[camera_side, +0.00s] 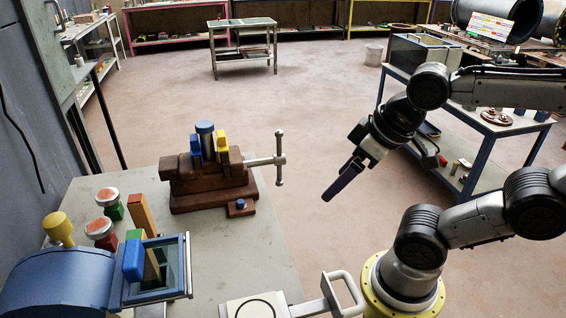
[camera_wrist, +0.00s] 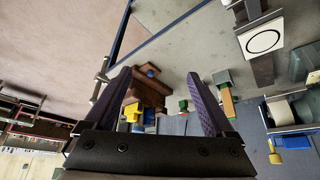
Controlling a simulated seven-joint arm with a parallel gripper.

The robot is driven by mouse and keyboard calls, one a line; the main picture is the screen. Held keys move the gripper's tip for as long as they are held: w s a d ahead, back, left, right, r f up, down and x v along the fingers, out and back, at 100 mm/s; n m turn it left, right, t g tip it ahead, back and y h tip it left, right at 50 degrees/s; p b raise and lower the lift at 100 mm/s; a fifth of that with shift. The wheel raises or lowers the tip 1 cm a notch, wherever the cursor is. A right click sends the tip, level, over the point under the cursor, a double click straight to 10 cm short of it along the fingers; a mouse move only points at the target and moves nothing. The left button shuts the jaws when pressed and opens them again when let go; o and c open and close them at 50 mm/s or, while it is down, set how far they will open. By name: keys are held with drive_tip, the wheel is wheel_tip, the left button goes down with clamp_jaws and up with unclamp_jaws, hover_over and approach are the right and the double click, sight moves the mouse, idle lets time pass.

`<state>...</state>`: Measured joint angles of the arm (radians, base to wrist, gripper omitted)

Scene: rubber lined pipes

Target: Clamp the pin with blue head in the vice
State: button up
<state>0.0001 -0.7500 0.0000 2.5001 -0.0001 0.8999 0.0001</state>
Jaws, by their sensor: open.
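The pin with blue head (camera_side: 205,130) stands upright at the brown vice (camera_side: 212,185), between a blue block (camera_side: 195,150) and a yellow block (camera_side: 222,149) at the jaws. Its lower part is hidden; I cannot tell how tightly the jaws hold it.
A blue machine (camera_side: 60,280) and a framed tray (camera_side: 172,275) are in front.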

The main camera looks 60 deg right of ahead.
drive_tip(key=c, duration=0.4)
drive_tip(key=w+r+n, duration=0.1)
drive_tip(key=w+n+t, duration=0.1)
drive_tip(key=n, duration=0.1)
drive_tip(key=shift+w+a+r, duration=0.1)
drive_tip(key=shift+w+r, duration=0.2)
drive_tip(key=shift+r, duration=0.1)
drive_tip(key=c, duration=0.5)
drive_tip(key=w+n, duration=0.1)
drive_tip(key=w, duration=0.1)
drive_tip(key=w+d+r+n, duration=0.1)
drive_tip(key=w, duration=0.1)
drive_tip(key=w+d+t, duration=0.1)
drive_tip(key=w, duration=0.1)
drive_tip(key=shift+r+n, duration=0.25)
drive_tip(key=shift+n, duration=0.15)
drive_tip(key=c, duration=0.5)
drive_tip(key=w+d+f+n+h, duration=0.1)
drive_tip(key=w+d, duration=0.4)
drive_tip(key=shift+d+h, duration=0.15)
drive_tip(key=shift+h, duration=0.15)
drive_tip(key=m, duration=0.1)
hover_over(279, 160)
drive_tip(key=s+a, duration=0.1)
drive_tip(key=s, duration=0.1)
wheel_tip(279, 160, down, 11)
drive_tip(key=shift+r+g+h, duration=0.15)
drive_tip(key=shift+g+h, duration=0.15)
